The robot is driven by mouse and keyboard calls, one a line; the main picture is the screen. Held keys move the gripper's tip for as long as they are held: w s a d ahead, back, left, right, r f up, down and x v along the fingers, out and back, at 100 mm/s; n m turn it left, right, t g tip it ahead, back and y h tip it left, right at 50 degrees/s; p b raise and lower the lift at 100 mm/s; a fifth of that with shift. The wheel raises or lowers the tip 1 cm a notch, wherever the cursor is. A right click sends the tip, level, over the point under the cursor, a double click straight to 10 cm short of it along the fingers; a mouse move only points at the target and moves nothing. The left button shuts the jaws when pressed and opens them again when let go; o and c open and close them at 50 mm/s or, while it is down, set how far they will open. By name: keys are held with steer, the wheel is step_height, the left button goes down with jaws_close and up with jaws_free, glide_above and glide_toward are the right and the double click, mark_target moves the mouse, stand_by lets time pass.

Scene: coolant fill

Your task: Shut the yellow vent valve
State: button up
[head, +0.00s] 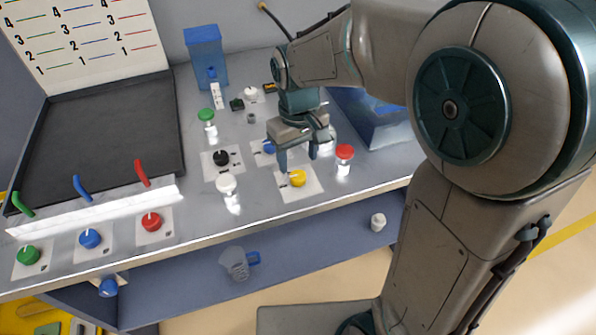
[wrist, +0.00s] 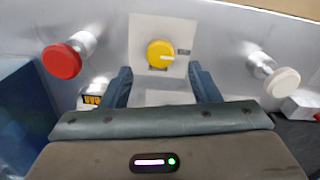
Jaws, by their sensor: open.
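The yellow vent valve (head: 298,178) is a round knob with a white pointer mark on a pale square plate (head: 290,192) near the bench's front edge. In the wrist view the yellow knob (wrist: 160,54) lies ahead of the fingertips, and its white mark points to the right. My gripper (head: 298,162) is open and empty above the bench, just behind the yellow knob in the head view. In the wrist view its two blue fingers (wrist: 163,80) stand apart, one to each side of the knob's line. I see no contact with the knob.
A red-capped bottle (head: 344,158) and a white-capped bottle (head: 228,188) flank the yellow knob. Black (head: 221,158) and blue (head: 268,147) knobs stand close by. A blue bin (head: 385,122) is at the right. The dark tray (head: 110,130) is at the left.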

mark_target(298, 175)
steer(key=shift+f, duration=2.75)
steer(key=c, duration=1)
